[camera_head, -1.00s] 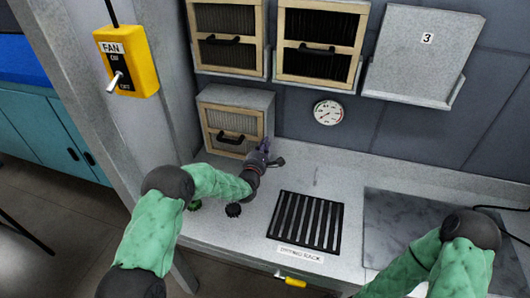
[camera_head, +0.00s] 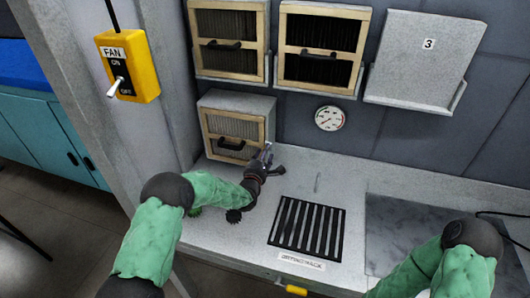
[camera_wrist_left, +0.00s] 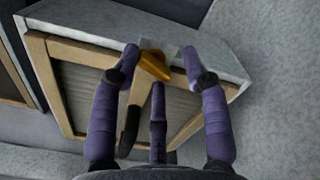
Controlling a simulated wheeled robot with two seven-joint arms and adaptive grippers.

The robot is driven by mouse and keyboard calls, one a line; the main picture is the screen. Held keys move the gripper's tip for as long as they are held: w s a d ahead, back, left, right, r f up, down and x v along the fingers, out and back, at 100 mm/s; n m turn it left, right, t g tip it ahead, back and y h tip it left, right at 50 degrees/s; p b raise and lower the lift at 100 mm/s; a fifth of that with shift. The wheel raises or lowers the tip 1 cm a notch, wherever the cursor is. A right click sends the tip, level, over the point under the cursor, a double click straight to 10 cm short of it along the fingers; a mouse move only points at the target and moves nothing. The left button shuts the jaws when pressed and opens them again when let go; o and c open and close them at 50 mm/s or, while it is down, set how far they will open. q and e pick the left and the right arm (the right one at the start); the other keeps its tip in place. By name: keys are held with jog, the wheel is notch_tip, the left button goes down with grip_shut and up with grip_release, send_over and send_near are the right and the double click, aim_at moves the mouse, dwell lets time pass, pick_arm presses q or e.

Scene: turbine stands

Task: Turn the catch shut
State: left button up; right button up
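The catch is a small orange-yellow tab (camera_wrist_left: 153,66) at the top edge of a wood-framed filter panel (camera_wrist_left: 85,55) in the left wrist view. The panel fronts a grey box (camera_head: 235,101) at the back left of the bench; the catch cannot be made out in the head view. My left gripper (camera_head: 266,155) is beside that box's right side. In the left wrist view its purple fingers (camera_wrist_left: 160,58) are spread, one on each side of the catch and a third below. Contact with the catch cannot be told. My right gripper is out of view.
Two framed filter boxes (camera_head: 228,17) (camera_head: 321,34) and a grey box marked 3 (camera_head: 410,70) hang above. A round gauge (camera_head: 329,117) is on the wall. A black drying rack (camera_head: 307,228) lies on the bench. A yellow fan switch (camera_head: 140,75) is at left.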

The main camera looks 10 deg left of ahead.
pick_arm(q)
jog(key=shift+f, duration=0.1)
jog(key=shift+o, duration=0.8)
jog(key=shift+r, duration=0.25)
jog(key=shift+s, duration=2.4)
